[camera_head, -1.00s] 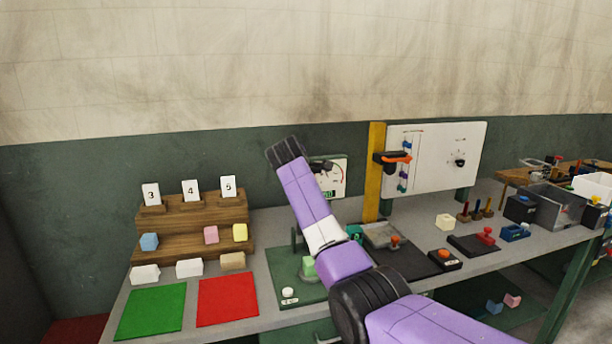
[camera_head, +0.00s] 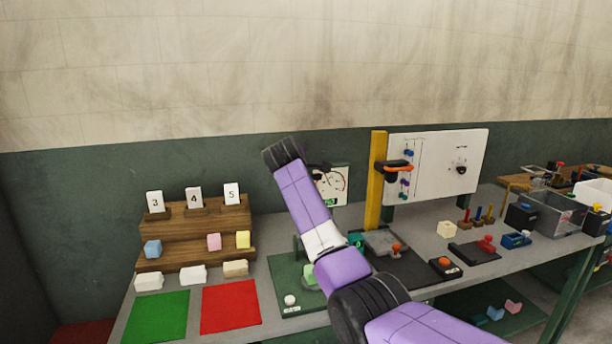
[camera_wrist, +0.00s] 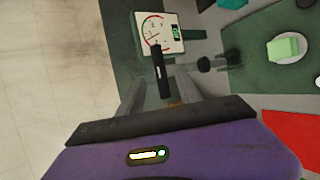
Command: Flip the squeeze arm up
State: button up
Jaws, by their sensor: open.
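The foam press stands on a green base plate (camera_head: 284,272), partly behind my arm in the head view. A green foam block (camera_head: 309,273) sits on it, and the block also shows on a pale disc in the wrist view (camera_wrist: 284,48). A white gauge (camera_head: 338,181) stands behind. In the wrist view, a dark post-like part with a round black end (camera_wrist: 204,64) lies right of my gripper (camera_wrist: 163,85), apart from the foam. My gripper is open, above the bench near the gauge (camera_wrist: 152,28). I cannot tell which dark part is the squeeze arm.
Left of the press lie a red mat (camera_head: 229,307) and a green mat (camera_head: 156,317), with a wooden step rack (camera_head: 195,258) behind. A yellow post (camera_head: 376,180) and white panel (camera_head: 432,163) stand to the right. A wall closes the back.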

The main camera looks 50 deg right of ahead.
jog(key=shift+a+r+p, duration=0.4)
jog(key=shift+r+p, duration=0.1)
jog(key=shift+r, duration=0.3)
jog(key=shift+a+r+p, duration=0.4)
jog(key=shift+r+p, duration=0.15)
jog(key=shift+r, duration=0.2)
jog(key=shift+a+r+p, duration=0.4)
jog(key=shift+r+p, duration=0.1)
jog(key=shift+r, duration=0.3)
